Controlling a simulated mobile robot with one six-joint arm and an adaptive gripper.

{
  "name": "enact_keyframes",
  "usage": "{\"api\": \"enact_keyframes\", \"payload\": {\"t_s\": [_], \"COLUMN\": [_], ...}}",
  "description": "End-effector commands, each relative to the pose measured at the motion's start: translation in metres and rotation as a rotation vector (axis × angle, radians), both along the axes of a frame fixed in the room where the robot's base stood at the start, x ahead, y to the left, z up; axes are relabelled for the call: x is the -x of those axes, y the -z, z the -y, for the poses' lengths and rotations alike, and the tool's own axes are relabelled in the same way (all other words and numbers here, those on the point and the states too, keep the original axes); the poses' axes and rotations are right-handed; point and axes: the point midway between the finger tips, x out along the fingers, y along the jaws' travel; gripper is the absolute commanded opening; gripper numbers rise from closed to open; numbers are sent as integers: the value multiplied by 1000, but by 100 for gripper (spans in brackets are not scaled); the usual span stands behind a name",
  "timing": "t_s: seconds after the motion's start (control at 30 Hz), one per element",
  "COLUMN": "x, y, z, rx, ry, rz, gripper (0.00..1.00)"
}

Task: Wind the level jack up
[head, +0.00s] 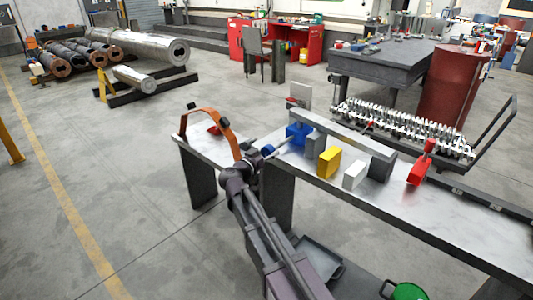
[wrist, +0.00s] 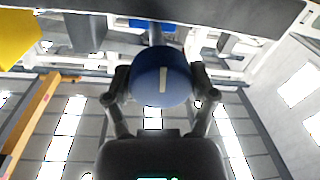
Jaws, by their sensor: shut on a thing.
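The blue jack (head: 297,135) stands on the metal bench, under the long grey bar. Its round blue knob (head: 268,150) sticks out on a shaft toward the bench's near-left side. In the wrist view the knob (wrist: 160,78) is seen face on, with an upright white mark on it, and its shaft runs behind it to the blue body at the top. My gripper (wrist: 160,84) has one finger on each side of the knob and is shut on it. In the head view my gripper (head: 260,156) is at the knob, partly hidden by my arm.
A grey block (head: 315,145), a yellow block (head: 329,163) and a white block (head: 354,175) stand along the bench (head: 395,215). A red clamp-like piece (head: 420,170) stands farther right. A green bucket (head: 408,291) is below.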

Motion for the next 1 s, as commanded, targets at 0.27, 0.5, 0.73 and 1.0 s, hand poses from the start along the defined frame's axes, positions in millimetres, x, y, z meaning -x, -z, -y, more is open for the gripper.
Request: {"api": "enact_keyframes", "payload": {"t_s": [0.27, 0.5, 0.73, 1.0], "x": [-1, -1, -1, -1], "y": [0, 0, 0, 0], "z": [-2, -2, -2, -1], "rx": [-54, -64, -64, -63], "ry": [-4, -4, -4, -3], "rz": [42, 48, 48, 48], "gripper": [26, 26, 26, 100]}}
